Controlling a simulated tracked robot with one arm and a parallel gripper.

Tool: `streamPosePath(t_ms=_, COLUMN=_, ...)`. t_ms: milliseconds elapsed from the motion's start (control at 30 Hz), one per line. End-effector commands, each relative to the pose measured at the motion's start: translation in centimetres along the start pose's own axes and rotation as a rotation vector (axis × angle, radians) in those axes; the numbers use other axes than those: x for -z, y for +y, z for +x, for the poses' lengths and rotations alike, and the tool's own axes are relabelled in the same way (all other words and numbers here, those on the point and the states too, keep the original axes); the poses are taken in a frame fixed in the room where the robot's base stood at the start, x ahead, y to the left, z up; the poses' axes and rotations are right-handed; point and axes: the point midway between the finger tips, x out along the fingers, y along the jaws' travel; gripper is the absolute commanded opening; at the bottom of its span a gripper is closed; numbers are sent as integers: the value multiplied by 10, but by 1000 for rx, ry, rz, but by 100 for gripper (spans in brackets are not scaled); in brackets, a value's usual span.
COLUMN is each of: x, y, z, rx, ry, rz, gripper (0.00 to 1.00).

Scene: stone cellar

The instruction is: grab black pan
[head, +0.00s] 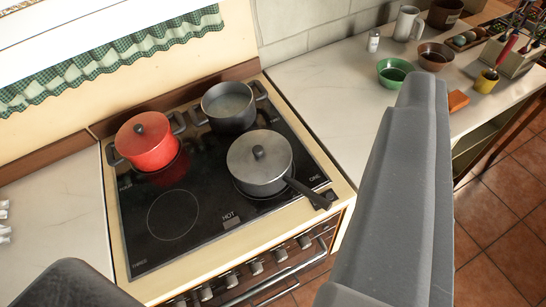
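A dark saucepan (258,163) with a grey lid, a black knob and one long black handle sits on the front right burner of the black glass cooktop (172,238). Its handle points to the lower right, over the stove's front edge. A dark open pot (231,107) with two side handles stands behind it, with pale contents. My gripper (245,180) looks open, with a large grey finger at the right and a dark part at the lower left. Nothing shows held between them. The saucepan appears beyond the gap, apart from both fingers.
A red lidded pot (146,142) stands at the back left of the cooktop. The front left burner is clear. On the right counter (325,88) are a green bowl (394,72), a brown bowl (435,56) and a mug (408,23). Oven knobs and a rail line the stove front.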

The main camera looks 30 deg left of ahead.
Motion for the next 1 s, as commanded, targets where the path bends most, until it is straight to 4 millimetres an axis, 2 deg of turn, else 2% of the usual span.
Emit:
streamPosePath(t_ms=167, x=0, y=0, z=0, rx=0, ry=0, rz=0, gripper=36)
streamPosePath(t_ms=233, x=0, y=0, z=1, rx=2, ry=0, rz=3, gripper=49)
streamPosePath(t_ms=367, x=-3, y=-14, z=13, rx=58, ry=15, rz=64, gripper=49)
streamPosePath(t_ms=467, x=-10, y=-35, z=38, rx=161, ry=36, rz=206, gripper=49)
streamPosePath(t_ms=600, x=-28, y=-81, z=84, rx=329, ry=51, rz=544, gripper=49)
streamPosePath(t_ms=667, x=-40, y=-98, z=106, rx=374, ry=47, rz=713, gripper=49)
streamPosePath(t_ms=767, x=-72, y=-123, z=140, rx=399, ry=16, rz=993, gripper=49)
streamPosePath(t_ms=867, x=-119, y=-143, z=173, rx=356, ry=-31, rz=1256, gripper=49)
streamPosePath(t_ms=967, x=-183, y=-162, z=199, rx=249, ry=-88, rz=1482, gripper=49)
streamPosePath(t_ms=1000, x=-211, y=-168, z=206, rx=190, ry=-109, rz=1558, gripper=49)
